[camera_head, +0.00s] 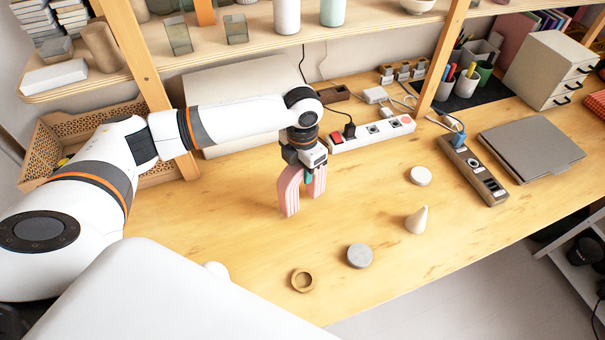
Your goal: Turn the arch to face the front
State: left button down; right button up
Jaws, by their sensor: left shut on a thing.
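The pink arch (289,190) is upright near the middle of the wooden table, with ridged legs pointing down. One leg shows at the front left and the other farther back at the right, so the arch is seen at an angle. My left gripper (308,174) comes down from above and is shut on the arch's top. The gripper hides part of the arch's top and its opening. I cannot tell whether the feet touch the table or hover just above it. My right gripper is not in view.
On the table (220,230) stand a beige cone (416,220), a grey disc (360,256), a white disc (420,176) and a wooden ring (303,280). Power strips (372,132) and a grey laptop-like slab (530,148) lie behind and right. A shelf (270,48) overhangs the back.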

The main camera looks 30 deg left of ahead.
pick_arm(q)
jog(key=shift+f+m+b, duration=0.2)
jog(key=shift+m+b, duration=0.15)
jog(key=shift+m, duration=0.05)
jog(key=shift+r+m+p, duration=0.45)
jog(key=shift+m+p, duration=0.15)
jog(key=shift+p, duration=0.25)
jog(key=shift+w+f+m+b, duration=0.1)
jog(key=shift+f+m+b, duration=0.25)
jog(key=shift+m, duration=0.15)
jog(key=m+b, duration=0.1)
jog(key=b, duration=0.4)
jog(key=shift+f+b, duration=0.3)
jog(key=shift+f, duration=0.55)
jog(key=c, duration=1)
grip_release()
jog(key=shift+o, duration=0.2)
